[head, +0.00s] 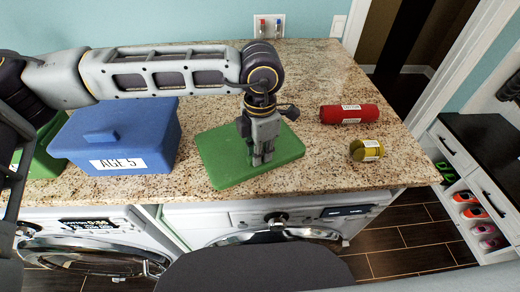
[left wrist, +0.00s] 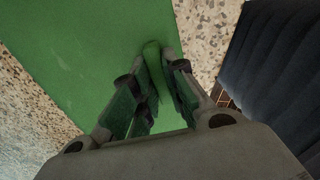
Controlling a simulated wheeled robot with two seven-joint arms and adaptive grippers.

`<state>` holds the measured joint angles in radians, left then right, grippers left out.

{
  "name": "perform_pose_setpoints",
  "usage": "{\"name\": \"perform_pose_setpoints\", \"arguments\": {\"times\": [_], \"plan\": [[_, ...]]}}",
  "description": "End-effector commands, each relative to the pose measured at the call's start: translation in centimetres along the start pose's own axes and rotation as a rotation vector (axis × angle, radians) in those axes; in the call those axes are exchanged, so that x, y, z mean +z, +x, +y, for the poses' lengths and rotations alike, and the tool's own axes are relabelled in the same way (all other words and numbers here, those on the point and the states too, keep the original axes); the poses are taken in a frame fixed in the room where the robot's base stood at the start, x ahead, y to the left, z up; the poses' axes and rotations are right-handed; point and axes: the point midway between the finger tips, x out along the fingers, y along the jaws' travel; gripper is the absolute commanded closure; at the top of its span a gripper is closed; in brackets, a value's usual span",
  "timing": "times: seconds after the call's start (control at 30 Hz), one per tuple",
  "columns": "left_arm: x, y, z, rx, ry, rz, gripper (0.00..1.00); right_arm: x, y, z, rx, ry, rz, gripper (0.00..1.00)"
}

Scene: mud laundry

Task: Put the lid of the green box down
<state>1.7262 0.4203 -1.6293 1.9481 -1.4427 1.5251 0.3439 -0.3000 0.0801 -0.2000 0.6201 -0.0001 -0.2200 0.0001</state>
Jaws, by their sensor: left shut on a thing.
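The green lid (head: 222,165) is a flat green slab over the speckled countertop, right of the blue box. It looks level and at or very close to the counter; I cannot tell if it touches. My left gripper (head: 262,160) points down over its middle. In the left wrist view the gripper (left wrist: 152,105) is shut on the lid's raised handle (left wrist: 152,55), with the lid's flat top (left wrist: 90,45) around it. The green box (head: 45,155) stands at the far left, partly hidden by my arm and the blue box. My right gripper is not in view.
A blue box (head: 140,135) labelled "AGE 5" stands left of the lid. A red can (head: 335,115) and a yellow can (head: 362,150) lie to its right. The granite counter (head: 315,75) is bare behind the lid. Its front edge is close, above two washing machines (head: 250,215).

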Motion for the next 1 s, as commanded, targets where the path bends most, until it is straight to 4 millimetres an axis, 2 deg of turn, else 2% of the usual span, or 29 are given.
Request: {"name": "perform_pose_setpoints", "arguments": {"times": [0.23, 0.27, 0.4, 0.87, 1.0], "plan": [[0.01, 0.13, 0.00, 0.000, 0.000, 0.000, 1.00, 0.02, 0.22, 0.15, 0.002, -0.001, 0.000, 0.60], [0.00, 0.13, -0.01, 0.000, 0.000, 0.000, 0.83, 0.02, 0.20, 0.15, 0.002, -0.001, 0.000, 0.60], [0.00, 0.08, -0.01, 0.000, 0.000, 0.000, 0.65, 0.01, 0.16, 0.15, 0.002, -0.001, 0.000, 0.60], [0.00, -0.03, -0.01, 0.000, 0.000, 0.000, 0.65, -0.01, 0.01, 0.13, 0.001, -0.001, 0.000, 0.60], [0.06, -0.83, 0.01, 0.000, 0.000, -0.002, 0.65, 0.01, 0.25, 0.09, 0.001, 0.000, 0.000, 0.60]]}}
